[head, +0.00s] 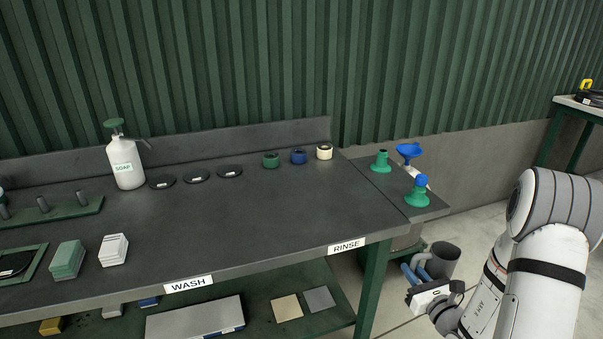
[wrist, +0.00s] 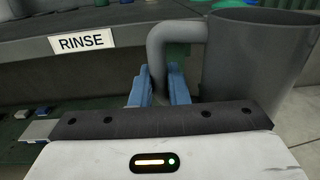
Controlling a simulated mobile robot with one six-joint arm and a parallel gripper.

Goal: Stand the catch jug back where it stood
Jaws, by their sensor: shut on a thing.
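The catch jug (head: 442,262) is a dark grey jug, low beside the right end of the bench in the head view. In the wrist view the jug (wrist: 255,60) stands large at the right, upright, with its handle (wrist: 170,38) curving to the left. My gripper (head: 416,272) has blue fingers and is shut on the jug's handle. In the wrist view my gripper (wrist: 160,85) has one finger on each side of the handle. The jug's base is hidden behind my gripper body in the wrist view.
The bench (head: 250,240) bears a RINSE label (head: 346,246) at its right end. A side shelf (head: 395,195) there holds green cones (head: 381,163), a blue funnel (head: 409,152) and a blue-capped item. Bare floor (head: 490,225) lies to the right. A lower shelf (head: 260,330) runs under the bench.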

